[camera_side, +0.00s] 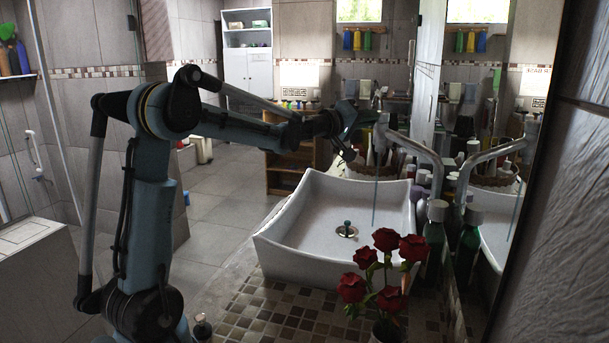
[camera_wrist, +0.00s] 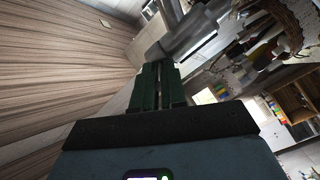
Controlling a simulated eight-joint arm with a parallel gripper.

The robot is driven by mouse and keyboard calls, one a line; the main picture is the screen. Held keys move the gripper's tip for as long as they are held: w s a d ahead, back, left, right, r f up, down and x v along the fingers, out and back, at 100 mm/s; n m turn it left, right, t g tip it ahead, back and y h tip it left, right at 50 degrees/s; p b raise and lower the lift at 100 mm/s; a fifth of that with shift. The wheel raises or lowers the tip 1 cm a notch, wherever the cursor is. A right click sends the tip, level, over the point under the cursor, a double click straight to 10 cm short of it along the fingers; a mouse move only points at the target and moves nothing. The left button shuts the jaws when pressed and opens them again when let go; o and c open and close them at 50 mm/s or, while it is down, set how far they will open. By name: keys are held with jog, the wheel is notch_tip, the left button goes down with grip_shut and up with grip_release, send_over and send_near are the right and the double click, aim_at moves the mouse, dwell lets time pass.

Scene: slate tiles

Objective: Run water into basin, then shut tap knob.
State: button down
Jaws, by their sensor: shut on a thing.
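The white basin (camera_side: 315,255) stands on a mosaic-tiled counter, with a round metal drain in its floor. The grey metal tap (camera_side: 422,153) arches over its back right side. A thin, pale vertical streak of water (camera_side: 375,200) drops from the spout toward the basin floor. My gripper (camera_side: 369,116) is at the tap's upper end, above the back of the basin. In the wrist view its dark green fingers (camera_wrist: 158,72) are close together against the grey tap knob (camera_wrist: 188,35), shut on it. The exact grip is partly hidden by the fingers.
Red roses (camera_side: 386,240) stand at the counter's front. Green bottles (camera_side: 436,240) stand right of the basin, by the mirror. A wicker basket (camera_side: 372,169) with toiletries sits behind the basin. A wooden shelf (camera_side: 290,170) stands further back. Open floor lies left of the counter.

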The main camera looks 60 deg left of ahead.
aim_at(382, 117)
jog(key=shift+w+d+n+g+y, duration=0.25)
jog(key=shift+d+n+g+y, duration=0.45)
jog(key=shift+n+y, duration=0.9)
jog(key=shift+w+d+n+g+y, duration=0.35)
jog(key=shift+n+g+y, duration=0.7)
jog(key=shift+y, duration=1)
jog(key=shift+w+d+n+g+y, duration=0.15)
jog(key=shift+d+n+g+y, duration=0.6)
jog(key=shift+n+y, duration=0.8)
jog(key=shift+a+y, duration=0.15)
jog(key=shift+y, duration=0.25)
jog(key=c, duration=1.2)
grip_release()
jog(key=v, duration=1.2)
jog(key=shift+w+r, duration=0.1)
jog(key=shift+r, duration=0.1)
